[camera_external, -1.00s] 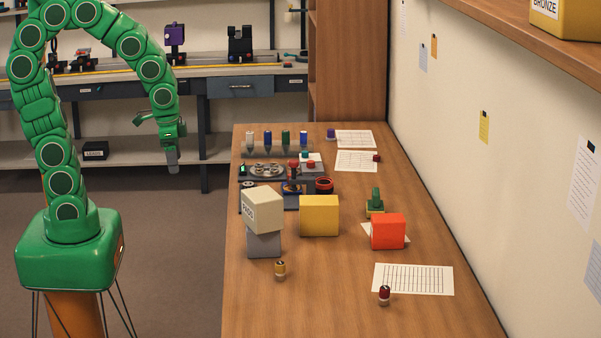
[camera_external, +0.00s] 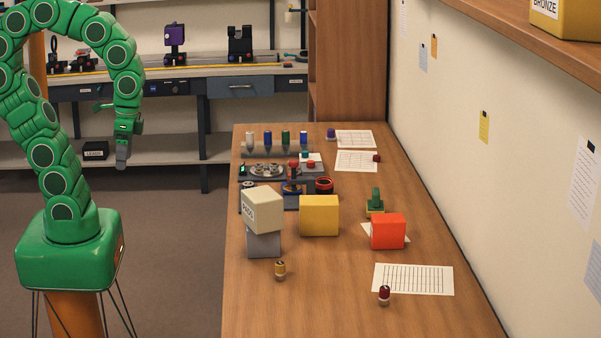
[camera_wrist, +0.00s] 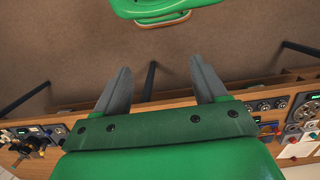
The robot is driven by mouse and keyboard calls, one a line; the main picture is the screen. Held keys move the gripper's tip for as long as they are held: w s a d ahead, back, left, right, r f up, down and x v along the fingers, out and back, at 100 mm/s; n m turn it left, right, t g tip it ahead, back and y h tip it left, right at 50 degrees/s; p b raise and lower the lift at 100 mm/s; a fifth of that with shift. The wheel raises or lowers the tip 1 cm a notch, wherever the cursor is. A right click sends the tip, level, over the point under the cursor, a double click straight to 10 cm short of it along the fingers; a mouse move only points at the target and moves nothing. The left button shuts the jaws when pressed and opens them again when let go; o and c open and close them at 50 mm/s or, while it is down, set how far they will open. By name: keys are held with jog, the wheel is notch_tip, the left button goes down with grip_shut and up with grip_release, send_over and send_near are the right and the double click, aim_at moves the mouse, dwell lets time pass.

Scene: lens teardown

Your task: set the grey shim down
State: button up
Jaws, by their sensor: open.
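My gripper (camera_external: 122,158) hangs in the air left of the wooden table, over the floor and in front of the back bench. In the wrist view its two grey fingers (camera_wrist: 160,68) stand apart with nothing held between them. I cannot make out the grey shim for certain in either view. Small parts lie among the devices at the table's far left, too small to tell apart.
The wooden table (camera_external: 345,310) holds a grey block (camera_external: 263,243) under a tilted cream box (camera_external: 262,210), a yellow box (camera_external: 319,216) and a red box (camera_external: 388,232). Several bottles stand at its far end.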

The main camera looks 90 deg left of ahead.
jog(key=w+a, duration=0.3)
jog(key=w, duration=0.4)
jog(key=w+a, duration=0.3)
jog(key=w, duration=0.4)
jog(key=n+t, duration=0.2)
jog(key=n, duration=0.1)
send_near(249, 183)
jog(key=shift+d+f, duration=0.15)
jog(key=shift+d, duration=0.5)
jog(key=shift+a+f, duration=0.3)
jog(key=shift+a, duration=0.2)
jog(key=shift+w+f, duration=0.1)
jog(key=shift+f, duration=3.8)
jog(key=shift+c, duration=0.5)
